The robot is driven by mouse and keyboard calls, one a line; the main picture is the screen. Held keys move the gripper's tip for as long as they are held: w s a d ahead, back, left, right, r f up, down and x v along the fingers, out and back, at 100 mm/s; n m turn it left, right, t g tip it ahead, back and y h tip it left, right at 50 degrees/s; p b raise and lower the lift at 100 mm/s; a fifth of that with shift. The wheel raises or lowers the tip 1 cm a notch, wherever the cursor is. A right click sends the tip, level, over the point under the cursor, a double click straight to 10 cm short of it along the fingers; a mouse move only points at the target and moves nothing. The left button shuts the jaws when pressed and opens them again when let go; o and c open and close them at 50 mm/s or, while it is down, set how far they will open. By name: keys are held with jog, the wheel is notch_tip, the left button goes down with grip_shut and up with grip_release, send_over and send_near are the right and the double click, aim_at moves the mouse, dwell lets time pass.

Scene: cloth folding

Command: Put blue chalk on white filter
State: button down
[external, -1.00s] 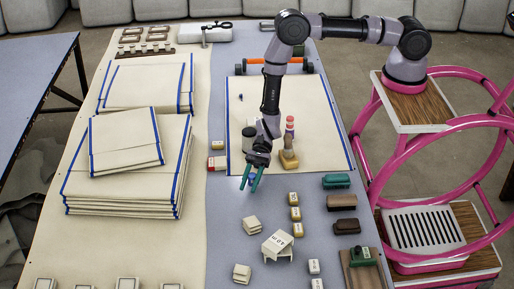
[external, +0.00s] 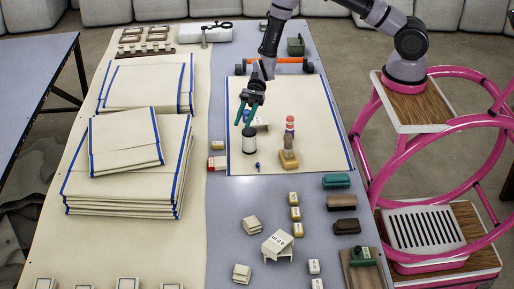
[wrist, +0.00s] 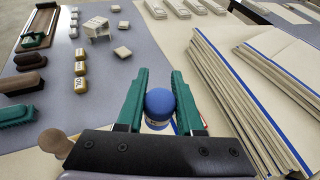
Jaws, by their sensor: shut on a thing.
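The blue chalk (external: 247,117) is a small rounded blue piece held between the green fingers of my gripper (external: 244,112). In the wrist view the blue chalk (wrist: 160,102) sits between both fingertips of my gripper (wrist: 160,98), with a pale part visible just below it.
A tan block with a red-and-white stacked piece (external: 289,150) stands right of the cylinder. A small blue figure (external: 257,167) is at the cloth's front edge. Folded cloth stacks (external: 125,185) lie left. Several small blocks (external: 295,213) lie in front. An orange-handled bar (external: 285,61) lies behind.

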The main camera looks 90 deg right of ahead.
jog(key=d+r, duration=0.2)
jog(key=d, duration=0.3)
send_over(249, 141)
notch_tip(249, 141, down, 5)
jog(key=shift+w+f, duration=0.25)
jog(key=shift+f, duration=1)
jog(key=shift+w+f, duration=0.2)
jog(key=shift+f, duration=1)
jog(key=shift+f, duration=0.1)
jog(key=c, duration=0.5)
grip_release()
jog(key=shift+c, duration=0.2)
